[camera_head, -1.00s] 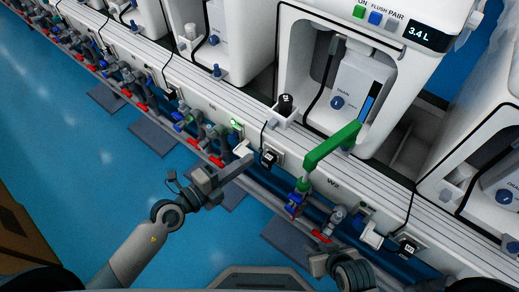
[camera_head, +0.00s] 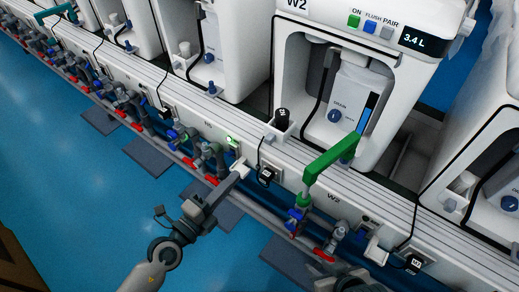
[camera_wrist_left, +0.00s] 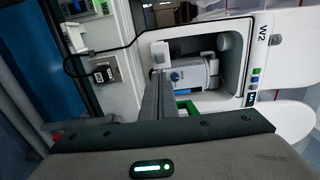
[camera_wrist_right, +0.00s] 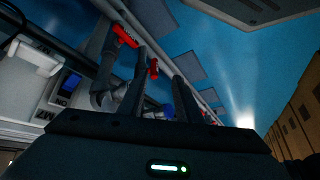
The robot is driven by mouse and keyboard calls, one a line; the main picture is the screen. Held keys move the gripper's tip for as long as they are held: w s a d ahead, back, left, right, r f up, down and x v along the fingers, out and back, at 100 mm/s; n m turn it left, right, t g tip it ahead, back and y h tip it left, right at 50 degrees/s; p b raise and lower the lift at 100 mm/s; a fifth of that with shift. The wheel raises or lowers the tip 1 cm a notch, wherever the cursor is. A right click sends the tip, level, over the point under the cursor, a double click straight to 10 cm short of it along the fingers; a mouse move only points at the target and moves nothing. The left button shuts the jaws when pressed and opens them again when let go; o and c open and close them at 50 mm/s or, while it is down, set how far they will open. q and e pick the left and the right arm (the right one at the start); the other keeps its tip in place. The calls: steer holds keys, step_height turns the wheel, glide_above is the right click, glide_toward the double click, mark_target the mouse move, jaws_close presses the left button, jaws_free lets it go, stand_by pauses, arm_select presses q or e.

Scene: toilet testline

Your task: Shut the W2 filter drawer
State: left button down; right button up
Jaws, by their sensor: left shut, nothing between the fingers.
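The W2 unit (camera_head: 292,30) is a white housing with an open bay at the upper right of the head view. In the bay sits a white block with a blue dial marked DRAIN (camera_head: 342,108); I cannot tell whether this is the filter drawer or how far out it stands. The W2 bay also shows in the left wrist view (camera_wrist_left: 240,60), partly behind my fingers. My left gripper (camera_head: 240,168) is shut and empty, left of W2 by the rail's front face. My right gripper (camera_wrist_right: 160,85) is open below the rail; only a little shows in the head view.
A green lever arm (camera_head: 328,160) sticks out in front of the W2 bay, above a blue valve. A small black box (camera_head: 267,175) and cable sit on the rail (camera_head: 330,197). Pipes with red handles (camera_head: 212,179) run below. Blue floor (camera_head: 60,150) is open at left.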

arm_select(q)
glide_toward(278, 128)
steer(key=shift+a+f, duration=0.2)
steer(key=shift+f, duration=0.65)
steer(key=shift+w+d, duration=0.4)
steer(key=shift+w, duration=0.1)
arm_select(e)
steer(key=shift+d, duration=0.1)
arm_select(q)
steer(key=x, duration=0.9)
steer(key=shift+w+d+p, duration=0.25)
steer(key=shift+w+p, duration=0.05)
steer(key=shift+p, duration=0.05)
steer(key=shift+r, duration=0.2)
arm_select(e)
steer(key=shift+s+d+g+h, duration=0.3)
steer(key=shift+s+d+g, duration=0.1)
steer(key=shift+s, duration=0.15)
arm_select(q)
steer(key=shift+w+r, duration=0.15)
steer(key=shift+a, duration=0.1)
